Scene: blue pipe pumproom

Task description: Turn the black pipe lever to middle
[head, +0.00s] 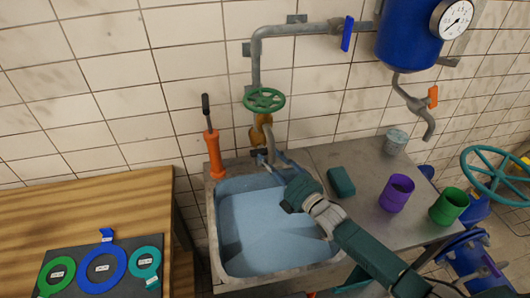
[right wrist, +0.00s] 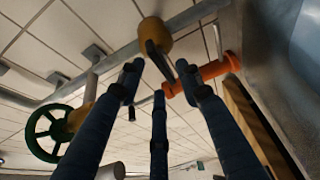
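The black pipe lever (head: 260,153) is small and partly hidden in the head view, below the green handwheel (head: 264,100) and the brass valve body (head: 258,134). In the right wrist view the dark lever (right wrist: 157,60) hangs from a brass fitting (right wrist: 155,36). My right gripper (head: 268,160) reaches over the sink to the lever. In the right wrist view its fingers (right wrist: 158,75) are spread apart with the lever's end between their tips. I cannot tell whether they touch it. My left gripper is not in view.
The sink (head: 262,268) holds bluish water. An orange hand pump (head: 213,155) stands left of the lever. A teal sponge (head: 341,182), purple cup (head: 396,193) and green cup (head: 448,207) are on the counter (head: 330,155). A wooden table (head: 90,205) is at the left.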

